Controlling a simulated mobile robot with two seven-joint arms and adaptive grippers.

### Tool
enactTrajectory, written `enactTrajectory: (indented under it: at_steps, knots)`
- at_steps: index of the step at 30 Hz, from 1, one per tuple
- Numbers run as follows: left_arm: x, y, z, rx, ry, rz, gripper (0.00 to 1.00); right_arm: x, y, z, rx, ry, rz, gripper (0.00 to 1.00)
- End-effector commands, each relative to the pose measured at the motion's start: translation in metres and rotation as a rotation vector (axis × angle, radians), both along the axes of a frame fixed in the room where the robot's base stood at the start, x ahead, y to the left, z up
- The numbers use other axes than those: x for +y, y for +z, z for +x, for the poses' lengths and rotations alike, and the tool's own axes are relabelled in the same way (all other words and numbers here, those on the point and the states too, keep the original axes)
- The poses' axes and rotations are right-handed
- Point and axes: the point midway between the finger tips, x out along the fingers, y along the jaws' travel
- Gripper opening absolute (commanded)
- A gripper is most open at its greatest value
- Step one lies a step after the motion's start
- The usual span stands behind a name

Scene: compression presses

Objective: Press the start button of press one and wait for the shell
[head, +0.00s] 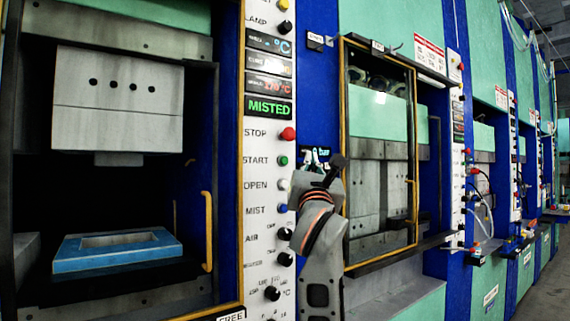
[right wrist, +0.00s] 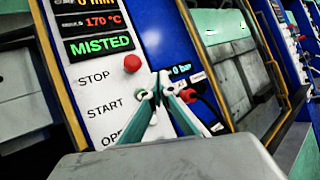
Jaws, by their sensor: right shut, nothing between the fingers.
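The nearest press (head: 120,90) stands at the left of the head view; no number on it is readable. Its white control panel (head: 257,222) has a green START button (head: 283,160) below the red STOP button (head: 288,133). The red button also shows in the right wrist view (right wrist: 132,63). A green MISTED display (head: 268,108) is lit above. My right gripper (head: 318,160) is shut and empty, just right of the START button in the head view. My left gripper is out of view.
The press chamber is open, with a blue-rimmed mould (head: 75,260) below a raised grey block. A yellow-framed door (head: 345,150) of the neighbouring press stands right of my arm. More presses line the wall; grey floor (head: 548,285) is clear at far right.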

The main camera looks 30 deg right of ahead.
Motion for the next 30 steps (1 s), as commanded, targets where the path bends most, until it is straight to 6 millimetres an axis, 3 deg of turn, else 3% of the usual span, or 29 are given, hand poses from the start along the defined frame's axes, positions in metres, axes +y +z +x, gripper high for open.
enactTrajectory:
  at_steps: [7,15,30]
  knots:
    - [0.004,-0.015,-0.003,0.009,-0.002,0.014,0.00,0.003,-0.006,0.037,0.006,0.001,0.002,0.00]
    - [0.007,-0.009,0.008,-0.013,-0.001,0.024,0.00,0.005,-0.002,0.063,0.003,-0.001,-0.001,0.00]
    - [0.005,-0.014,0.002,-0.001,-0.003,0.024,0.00,0.006,0.000,0.070,0.000,0.000,0.000,0.00]
